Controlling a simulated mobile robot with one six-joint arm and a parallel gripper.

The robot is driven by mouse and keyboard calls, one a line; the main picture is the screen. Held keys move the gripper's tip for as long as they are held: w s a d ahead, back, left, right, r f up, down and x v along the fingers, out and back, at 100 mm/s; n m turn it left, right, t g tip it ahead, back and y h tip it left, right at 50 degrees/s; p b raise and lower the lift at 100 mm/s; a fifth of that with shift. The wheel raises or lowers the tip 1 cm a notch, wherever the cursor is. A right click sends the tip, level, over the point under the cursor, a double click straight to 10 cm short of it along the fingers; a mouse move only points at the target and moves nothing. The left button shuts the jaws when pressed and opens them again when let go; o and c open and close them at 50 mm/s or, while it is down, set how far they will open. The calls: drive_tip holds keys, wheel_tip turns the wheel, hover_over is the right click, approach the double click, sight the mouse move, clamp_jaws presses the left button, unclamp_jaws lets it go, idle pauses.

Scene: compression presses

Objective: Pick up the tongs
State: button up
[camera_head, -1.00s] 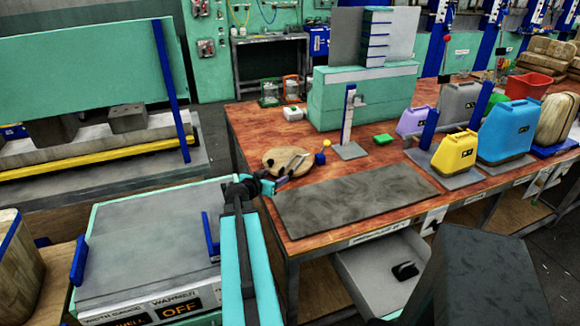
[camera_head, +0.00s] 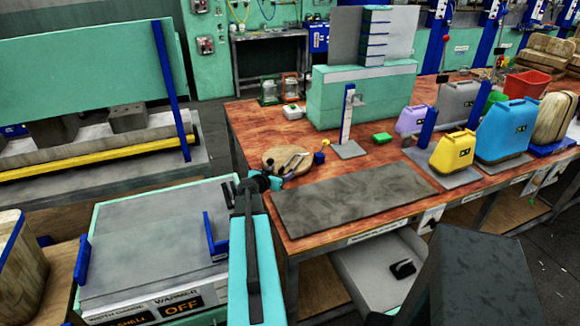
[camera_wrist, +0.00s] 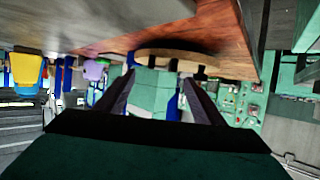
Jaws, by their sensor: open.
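My gripper (camera_head: 290,163) is at the end of my arm, over the near left corner of the wooden table, in front of the round wooden board (camera_head: 270,158). In the wrist view its two dark fingers (camera_wrist: 160,92) are spread apart with nothing between them. The board shows there edge-on (camera_wrist: 172,54), beyond the fingers; that view is upside down. I cannot clearly make out the tongs in either view. Small dark and light shapes at the board blend with my fingers in the head view. A small black object (camera_head: 402,269) lies in the open drawer, its kind unclear.
A warmer (camera_head: 150,245) stands to the left. The drawer (camera_head: 365,280) juts out below the table.

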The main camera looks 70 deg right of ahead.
sight(284, 170)
drive_tip(key=shift+w+p+x, duration=0.1)
drive_tip(key=shift+p+x, duration=0.5)
drive_tip(key=shift+x, duration=0.05)
drive_tip(key=shift+w+p+x, duration=0.15)
drive_tip(key=shift+p+x, duration=0.4)
drive_tip(key=shift+x, duration=0.15)
drive_tip(key=shift+p+x, duration=0.7)
drive_tip(key=shift+x, duration=0.6)
drive_tip(key=shift+a+f, duration=0.1)
drive_tip(key=shift+f, duration=0.1)
drive_tip(key=c, duration=1.3)
drive_tip(key=shift+r, duration=0.25)
